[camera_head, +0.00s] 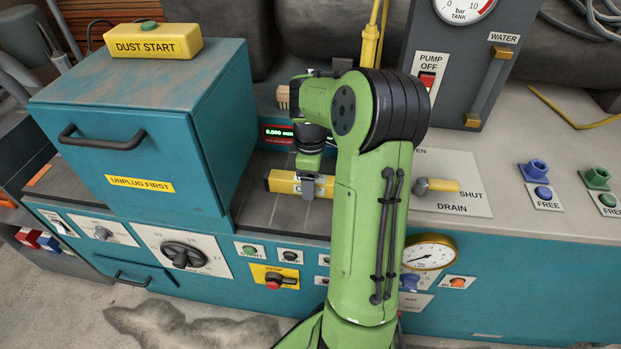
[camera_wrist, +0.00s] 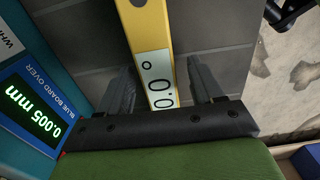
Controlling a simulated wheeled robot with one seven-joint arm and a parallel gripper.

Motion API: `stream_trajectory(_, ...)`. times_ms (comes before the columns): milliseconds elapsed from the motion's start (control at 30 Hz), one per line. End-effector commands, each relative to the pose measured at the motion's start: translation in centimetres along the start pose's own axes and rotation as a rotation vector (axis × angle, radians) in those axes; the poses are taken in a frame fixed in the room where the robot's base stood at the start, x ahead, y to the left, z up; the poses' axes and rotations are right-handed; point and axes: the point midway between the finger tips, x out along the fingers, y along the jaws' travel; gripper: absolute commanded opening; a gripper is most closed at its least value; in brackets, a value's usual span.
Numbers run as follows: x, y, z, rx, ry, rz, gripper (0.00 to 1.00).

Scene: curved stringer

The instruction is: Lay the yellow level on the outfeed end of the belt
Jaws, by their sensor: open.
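The yellow level (camera_head: 283,181) lies on the dark grey belt (camera_head: 262,207), to the right of the teal cabinet. My gripper (camera_head: 308,187) is over its right part, with a grey finger on the near side; my arm hides the level's right end. In the wrist view the level (camera_wrist: 142,25), with a white face marked 0.0, runs between the two fingers of my open gripper (camera_wrist: 162,85). A gap shows on both sides of it. The belt (camera_wrist: 85,50) shows below as dark panels.
The teal cabinet (camera_head: 135,140) stands close on the left. A digital readout (camera_wrist: 35,110) is beside the gripper. The drain lever (camera_head: 440,185) and blue valve (camera_head: 535,170) sit to the right. Front controls include a red stop button (camera_head: 275,281). A pump box (camera_head: 455,65) stands behind.

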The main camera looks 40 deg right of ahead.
Motion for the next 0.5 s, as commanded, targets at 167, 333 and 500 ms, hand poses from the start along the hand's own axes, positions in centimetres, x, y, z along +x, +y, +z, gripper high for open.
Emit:
stream_trajectory(167, -1.1, 0.0, 0.0, -0.001, 0.0, 0.001, 0.66)
stream_trajectory(333, -5.7, 0.1, -0.1, -0.001, 0.001, 0.006, 0.66)
stream_trajectory(500, -10.0, 0.0, -0.1, -0.001, 0.001, 0.004, 0.66)
